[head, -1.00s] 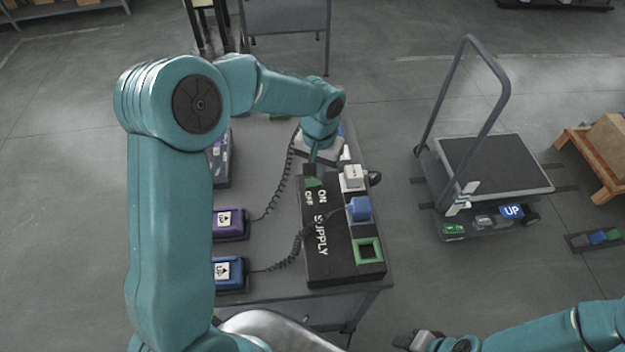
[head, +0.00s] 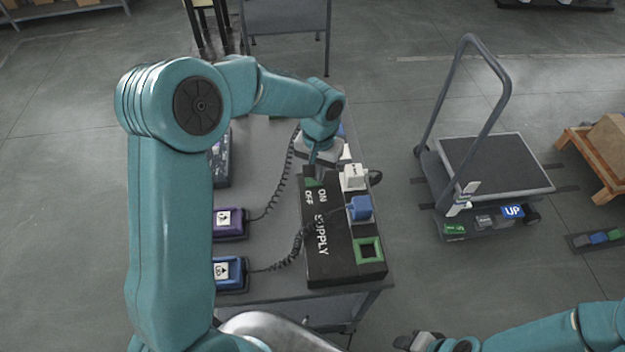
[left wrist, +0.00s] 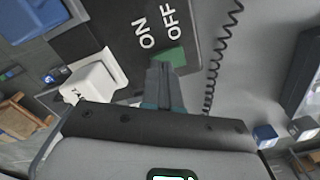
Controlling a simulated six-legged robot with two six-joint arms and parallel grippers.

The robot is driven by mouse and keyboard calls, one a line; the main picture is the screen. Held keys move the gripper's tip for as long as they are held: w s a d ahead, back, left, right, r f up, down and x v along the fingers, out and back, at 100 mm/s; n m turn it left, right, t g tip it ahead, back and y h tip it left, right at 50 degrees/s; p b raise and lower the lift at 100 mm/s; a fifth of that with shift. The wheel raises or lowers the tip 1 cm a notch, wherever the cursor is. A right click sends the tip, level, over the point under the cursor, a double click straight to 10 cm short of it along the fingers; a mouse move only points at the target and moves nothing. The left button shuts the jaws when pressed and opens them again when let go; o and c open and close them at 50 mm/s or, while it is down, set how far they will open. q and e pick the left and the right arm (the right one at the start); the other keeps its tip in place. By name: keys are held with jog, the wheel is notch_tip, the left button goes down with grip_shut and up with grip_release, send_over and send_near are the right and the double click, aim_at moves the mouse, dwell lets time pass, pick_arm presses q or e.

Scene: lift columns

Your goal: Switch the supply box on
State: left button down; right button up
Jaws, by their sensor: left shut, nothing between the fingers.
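The black supply box (head: 343,262) lies on the grey cart top, lettered ON, OFF and SUPPLY. A green switch piece (head: 315,182) shows at its far end beside the ON and OFF words; it also shows in the left wrist view (left wrist: 175,57). My left gripper (head: 311,160) is shut and empty, pointing down at that end. In the left wrist view its fingertips (left wrist: 162,70) overlap the edge of the green piece and hide part of it. I cannot tell whether they touch it, or which way it is set. My right gripper (head: 418,341) is at the bottom edge, its fingers unclear.
A white plug (head: 353,177), a blue plug (head: 360,208) and an empty green-rimmed socket (head: 369,250) are on the box. Coiled cords run to a purple box (head: 230,223) and a blue box (head: 230,273). A platform trolley (head: 495,165) stands at right on open floor.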

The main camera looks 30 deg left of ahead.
pick_arm(q)
jog(key=shift+f+b, duration=0.35)
jog(key=shift+f, duration=0.15)
jog(key=shift+r, duration=0.1)
jog(key=shift+r+p, duration=2.45)
jog(key=shift+r, duration=1.1)
jog(key=shift+f, duration=0.1)
